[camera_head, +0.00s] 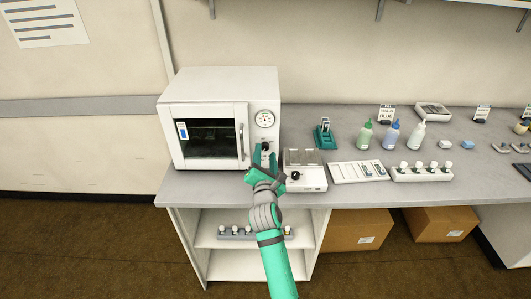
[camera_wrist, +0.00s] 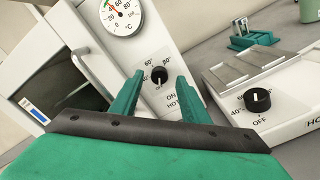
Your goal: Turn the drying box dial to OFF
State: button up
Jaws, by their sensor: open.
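The drying box (camera_head: 205,85) is a white cabinet with a windowed door, standing at the left end of the bench. Its small black dial (camera_wrist: 159,75) is on the front panel, below the round gauge (camera_head: 264,119), with temperature marks around it. In the wrist view the dial shows between my two green fingertips. My gripper (camera_wrist: 159,88) is open and empty, in front of the panel. I cannot tell clearly which mark the dial points to, or whether a finger touches it. In the head view my gripper (camera_head: 265,158) partly covers the dial area.
A white hot plate (camera_head: 308,183) with its own black dial (camera_wrist: 257,100) stands close to the right of my gripper. A green rack (camera_head: 324,136), bottles (camera_head: 390,135) and a white slide tray (camera_head: 345,178) are farther right. The door handle (camera_head: 241,142) is just left.

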jog(key=s, duration=0.9)
jog(key=s+a+f+m, duration=0.3)
jog(key=s+f+m, duration=0.5)
jog(key=s, duration=0.4)
jog(key=s+a+f+m, duration=0.4)
jog(key=s+f+m, duration=0.2)
jog(key=s+m, duration=0.5)
jog(key=s+d+m+g, duration=0.1)
jog(key=s+d+m, duration=0.2)
jog(key=s, duration=1)
jog(key=s+d+f+m+g, duration=0.1)
jog(key=s+d+m, duration=0.3)
jog(key=s, duration=1)
jog(key=shift+m+g, duration=0.3)
jog(key=shift+m, duration=0.8)
jog(key=shift+f, duration=0.1)
